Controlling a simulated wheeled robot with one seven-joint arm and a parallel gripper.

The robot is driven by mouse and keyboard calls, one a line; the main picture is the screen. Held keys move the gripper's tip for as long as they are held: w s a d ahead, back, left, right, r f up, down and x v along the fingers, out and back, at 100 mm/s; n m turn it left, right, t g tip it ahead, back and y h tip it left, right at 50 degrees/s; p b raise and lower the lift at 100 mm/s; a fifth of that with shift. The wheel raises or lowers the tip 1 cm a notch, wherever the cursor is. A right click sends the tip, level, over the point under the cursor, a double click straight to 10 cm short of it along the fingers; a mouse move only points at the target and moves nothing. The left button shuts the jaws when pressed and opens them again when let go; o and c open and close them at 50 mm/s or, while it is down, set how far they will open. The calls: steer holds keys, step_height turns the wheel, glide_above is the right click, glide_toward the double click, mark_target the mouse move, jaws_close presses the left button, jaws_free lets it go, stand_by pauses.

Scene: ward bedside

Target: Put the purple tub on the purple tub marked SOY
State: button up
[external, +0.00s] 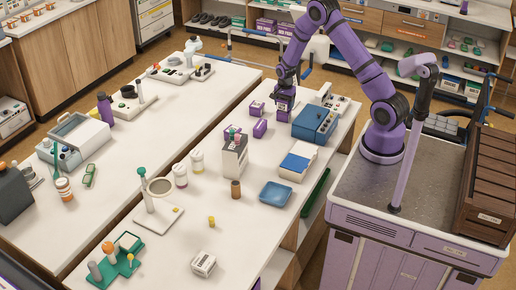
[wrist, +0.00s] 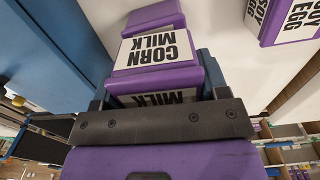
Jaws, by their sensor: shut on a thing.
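My gripper (external: 285,92) is shut on a purple tub (wrist: 158,52) with a white label reading CORN MILK, held between the fingers in the wrist view. In the external view, this tub shows under the gripper (external: 284,104); I cannot tell whether it touches the table. A purple tub marked SOY and EGG (wrist: 291,24) is at the top right of the wrist view, apart from the held one. Another purple tub (wrist: 154,15) lies just beyond the held tub, its label mostly hidden. Two purple tubs stand left of the gripper in the external view (external: 257,108) and nearer the camera (external: 260,128).
A blue machine (external: 315,122) stands close right of the gripper. A white carton (external: 234,158), a blue-and-white box (external: 298,161), a blue tray (external: 276,194) and a brown jar (external: 236,189) stand nearer the camera. Bare white table (external: 240,235) lies at the front.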

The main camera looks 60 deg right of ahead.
steer(key=shift+f, duration=0.35)
steer(key=shift+f, duration=0.15)
steer(key=o, duration=1)
